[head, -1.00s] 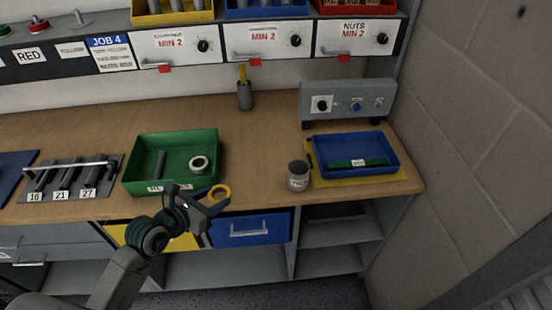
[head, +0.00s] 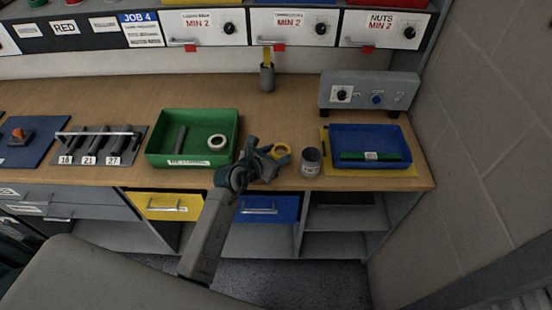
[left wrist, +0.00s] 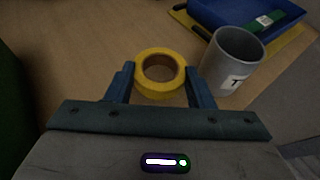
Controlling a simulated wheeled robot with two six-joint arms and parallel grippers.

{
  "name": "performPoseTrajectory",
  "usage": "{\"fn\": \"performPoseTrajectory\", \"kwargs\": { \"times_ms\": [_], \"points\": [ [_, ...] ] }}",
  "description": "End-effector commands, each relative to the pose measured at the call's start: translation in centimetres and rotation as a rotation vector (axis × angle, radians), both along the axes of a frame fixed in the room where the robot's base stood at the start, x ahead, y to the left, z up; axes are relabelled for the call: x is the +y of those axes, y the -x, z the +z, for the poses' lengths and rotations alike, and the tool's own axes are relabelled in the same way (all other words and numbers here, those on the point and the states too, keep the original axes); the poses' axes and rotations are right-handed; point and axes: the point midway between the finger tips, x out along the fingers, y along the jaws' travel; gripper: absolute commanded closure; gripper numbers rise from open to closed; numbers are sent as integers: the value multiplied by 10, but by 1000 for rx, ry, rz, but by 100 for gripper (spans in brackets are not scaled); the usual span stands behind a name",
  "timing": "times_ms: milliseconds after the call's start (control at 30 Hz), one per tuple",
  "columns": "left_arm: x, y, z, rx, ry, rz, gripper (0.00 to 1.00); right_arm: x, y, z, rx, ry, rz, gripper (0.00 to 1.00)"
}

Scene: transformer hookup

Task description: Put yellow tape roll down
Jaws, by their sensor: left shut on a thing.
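The yellow tape roll (left wrist: 160,92) is between the two fingers of my left gripper (left wrist: 160,90) in the left wrist view. The gripper is shut on it. Whether the roll touches the bench top is hard to tell. My right gripper is not in view.
A grey labelled cup (head: 311,162) stands just right of the roll. A green tray (head: 155,153) with a white ring and a grey rod is at left. A blue tray (head: 402,140) on a yellow mat is at right.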

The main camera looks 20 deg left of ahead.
Motion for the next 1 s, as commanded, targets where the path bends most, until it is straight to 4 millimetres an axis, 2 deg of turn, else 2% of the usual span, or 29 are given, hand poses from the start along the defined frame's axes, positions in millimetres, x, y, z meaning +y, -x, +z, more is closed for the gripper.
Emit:
{"fn": "performPoseTrajectory", "kwargs": {
  "times_ms": [200,300,667,700,767,1000],
  "points": [
    [-1,0,-27,6,2,1,74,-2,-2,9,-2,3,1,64],
    [0,0,-35,3,2,1,74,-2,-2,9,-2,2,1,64],
    [0,0,-40,3,1,1,74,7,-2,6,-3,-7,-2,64],
    [0,0,-38,3,1,1,44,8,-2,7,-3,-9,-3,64],
    [0,0,-38,3,1,1,32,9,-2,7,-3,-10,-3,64],
    [0,0,-38,3,1,1,30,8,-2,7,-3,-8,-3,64]
  ]
}}
